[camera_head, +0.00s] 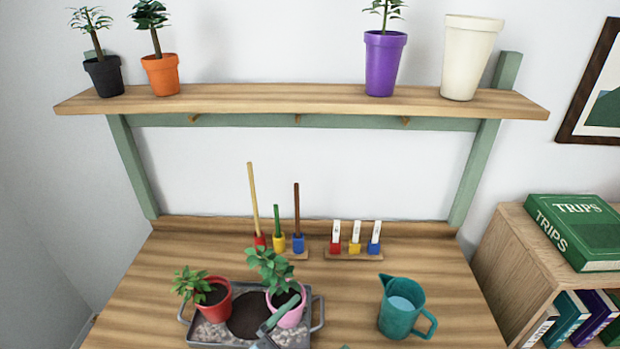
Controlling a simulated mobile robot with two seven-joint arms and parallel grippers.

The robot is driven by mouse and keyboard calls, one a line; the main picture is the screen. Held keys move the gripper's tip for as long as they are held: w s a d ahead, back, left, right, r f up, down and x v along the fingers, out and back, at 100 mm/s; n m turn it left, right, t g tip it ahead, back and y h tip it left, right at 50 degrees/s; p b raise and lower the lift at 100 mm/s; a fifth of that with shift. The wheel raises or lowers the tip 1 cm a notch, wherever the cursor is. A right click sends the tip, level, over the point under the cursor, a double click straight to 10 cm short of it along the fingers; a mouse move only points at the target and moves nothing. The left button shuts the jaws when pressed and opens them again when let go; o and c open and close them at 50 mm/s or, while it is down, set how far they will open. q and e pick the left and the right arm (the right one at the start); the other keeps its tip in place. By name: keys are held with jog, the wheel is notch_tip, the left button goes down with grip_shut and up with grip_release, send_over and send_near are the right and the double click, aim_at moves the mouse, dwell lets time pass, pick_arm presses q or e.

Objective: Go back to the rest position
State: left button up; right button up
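Neither of my grippers nor arms can be made out in the head view. The wooden work table (140,290) stands below me, seen from above. On it a grey tray (205,333) holds a red pot (214,302) with a leafy plant, a pink pot (289,312) with a taller plant, and a dark patch of soil (248,315) among pebbles. A tool with a green handle (272,318) leans at the tray's front, its lower part cut off by the frame edge. A teal watering jug (401,308) stands upright to the right of the tray.
A raised shelf (290,100) carries black (105,76), orange (161,74), purple (383,64) and cream (470,58) pots. Small stands with coloured tools (278,243) and labelled markers (355,243) sit at the table's back. A bookcase (525,255) with a green book (578,232) adjoins on the right.

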pick_arm(q)
jog(key=s+a+f+n+y, duration=0.4)
jog(key=a+f+n+y, duration=0.55)
jog(key=f, duration=0.25)
jog(key=s+a+f+n+g+y, duration=0.2)
jog(key=s+a+f, duration=0.3)
jog(key=s, duration=0.3)
jog(key=s+a+f+n+g+y, duration=0.1)
jog(key=s+a+f+g+y, duration=0.2)
jog(key=s+a+f, duration=0.3)
jog(key=shift+s+f+n+g, duration=0.4)
jog(key=shift+s+g, duration=0.1)
jog(key=shift+s, duration=0.5)
